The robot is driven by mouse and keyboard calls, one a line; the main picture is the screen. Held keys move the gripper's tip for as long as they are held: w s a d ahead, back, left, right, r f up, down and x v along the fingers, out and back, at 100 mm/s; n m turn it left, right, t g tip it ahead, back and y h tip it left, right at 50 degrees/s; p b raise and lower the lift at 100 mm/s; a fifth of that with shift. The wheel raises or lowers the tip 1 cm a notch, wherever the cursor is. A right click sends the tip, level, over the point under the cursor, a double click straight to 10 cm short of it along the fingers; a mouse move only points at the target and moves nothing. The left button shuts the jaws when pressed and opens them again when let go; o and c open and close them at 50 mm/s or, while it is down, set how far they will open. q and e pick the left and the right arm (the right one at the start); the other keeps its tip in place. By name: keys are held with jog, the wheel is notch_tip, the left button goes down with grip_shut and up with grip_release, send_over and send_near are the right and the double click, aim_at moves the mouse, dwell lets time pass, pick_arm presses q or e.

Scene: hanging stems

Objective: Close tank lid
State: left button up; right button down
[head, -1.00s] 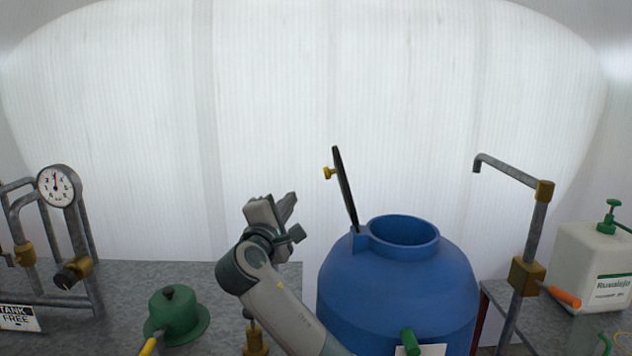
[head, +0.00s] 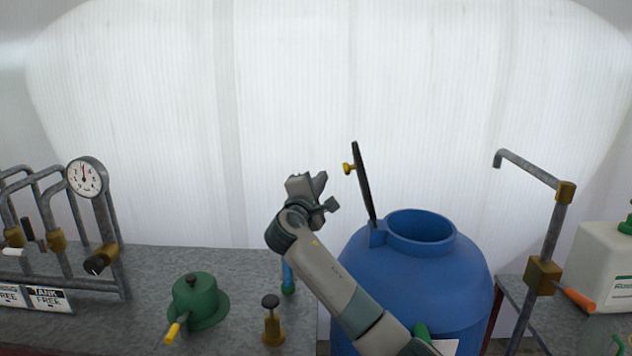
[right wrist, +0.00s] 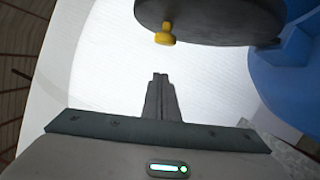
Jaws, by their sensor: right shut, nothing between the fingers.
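The blue tank (head: 415,275) stands right of centre in the head view, its round mouth open at the top. Its dark lid (head: 363,185) stands up on the hinge at the mouth's left side, tilted slightly left, with a yellow knob (head: 348,168) on its left face. My right gripper (head: 322,182) is just left of the lid, shut and empty, apart from it. My left gripper is not in view.
A grey bench at left holds a green dome-shaped device (head: 195,300), a brass valve (head: 272,325) and pipes with a gauge (head: 87,177). At right stand a bent pipe with an orange-handled valve (head: 543,275) and a white canister (head: 605,265). Space above the tank is clear.

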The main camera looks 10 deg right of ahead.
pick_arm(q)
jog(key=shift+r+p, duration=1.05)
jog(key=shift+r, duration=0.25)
pick_arm(e)
jog(key=shift+s+d+r, duration=0.2)
jog(key=shift+s+d, duration=0.05)
jog(key=shift+d, duration=0.35)
jog(key=shift+s+d+r, duration=0.2)
jog(key=shift+d, duration=0.4)
jog(key=shift+s+d+r, duration=0.2)
jog(key=shift+s+d, duration=0.05)
jog(key=shift+d, duration=0.35)
